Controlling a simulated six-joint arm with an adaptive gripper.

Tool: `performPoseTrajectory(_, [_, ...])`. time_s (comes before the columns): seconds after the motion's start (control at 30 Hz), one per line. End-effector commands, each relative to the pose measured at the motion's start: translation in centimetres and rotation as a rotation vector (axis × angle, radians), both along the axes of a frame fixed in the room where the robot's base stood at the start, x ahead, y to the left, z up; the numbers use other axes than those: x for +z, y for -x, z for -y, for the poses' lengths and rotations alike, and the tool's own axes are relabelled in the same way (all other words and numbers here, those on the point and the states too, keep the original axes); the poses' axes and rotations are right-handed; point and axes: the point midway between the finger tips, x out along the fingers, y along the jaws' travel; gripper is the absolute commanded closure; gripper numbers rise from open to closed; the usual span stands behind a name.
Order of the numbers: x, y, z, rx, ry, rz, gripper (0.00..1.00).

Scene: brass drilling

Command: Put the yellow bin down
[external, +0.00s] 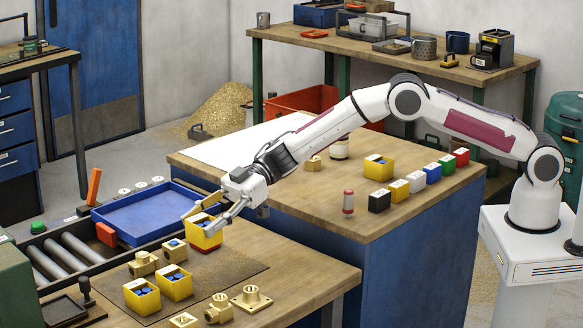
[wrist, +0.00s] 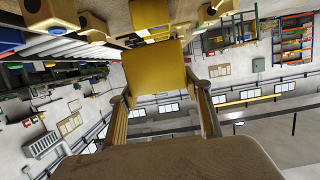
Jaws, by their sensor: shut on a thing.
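The yellow bin (external: 204,236) is between the fingers of my gripper (external: 205,212), above the front workbench near the far edge of the dark mat. Blue content shows inside it. Something red shows at its underside. I cannot tell whether the bin touches the bench. In the wrist view the bin's yellow wall (wrist: 160,68) fills the space between my two fingers, which are shut on it. Two other yellow bins with blue pieces, a left one (external: 142,297) and a right one (external: 174,283), stand on the mat (external: 225,266).
Several brass fittings (external: 251,299) stand around the mat. A blue tray (external: 150,212) lies left of my gripper, beside the rollers (external: 68,257). Another yellow bin (external: 378,167) and a row of coloured blocks (external: 416,182) stand on the second bench. Bench space right of the held bin is clear.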

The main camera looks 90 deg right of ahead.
Motion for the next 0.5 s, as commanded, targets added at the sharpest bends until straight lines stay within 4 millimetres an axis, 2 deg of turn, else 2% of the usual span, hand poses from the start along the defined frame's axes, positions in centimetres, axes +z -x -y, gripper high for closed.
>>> performPoseTrajectory(0.13, [0.0,-0.1,0.9,-0.010,-0.001,0.001,0.75])
performPoseTrajectory(0.27, [0.7,-0.4,2.6,-0.031,0.000,0.002,0.75])
performPoseTrajectory(0.5, [3.8,-0.9,8.3,-0.097,0.001,0.004,0.75])
